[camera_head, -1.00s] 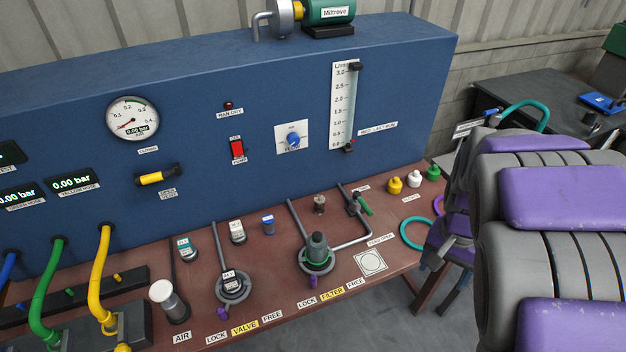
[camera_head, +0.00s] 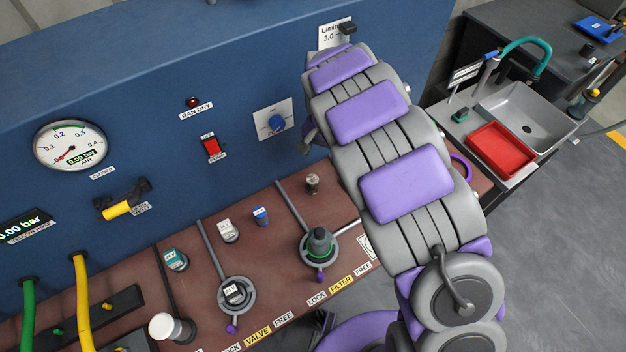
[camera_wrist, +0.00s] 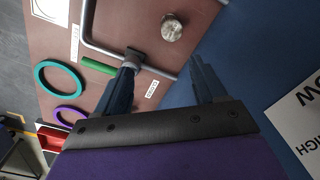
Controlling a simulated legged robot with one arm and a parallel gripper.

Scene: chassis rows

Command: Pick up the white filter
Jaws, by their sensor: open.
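A small white cylinder with a printed label (camera_head: 229,231) stands upright on the brown bench in the head view, between a teal-topped one (camera_head: 176,260) and a blue one (camera_head: 261,216). Whether this is the white filter I cannot tell for certain. It does not show in the wrist view. My gripper (camera_wrist: 163,80) is open, with two dark blue fingers apart and nothing between them. In the head view it is mostly hidden by my arm. A round metal piece (camera_wrist: 172,27) is beyond the fingertips in the wrist view; it also shows in the head view (camera_head: 312,184).
A blue panel wall (camera_head: 150,140) rises behind the bench. A dark green-ringed fitting (camera_head: 319,247) stands near the FILTER label. In the wrist view, a bent pipe with a green handle (camera_wrist: 98,65) lies close to one finger. A sink (camera_head: 525,115) is at right.

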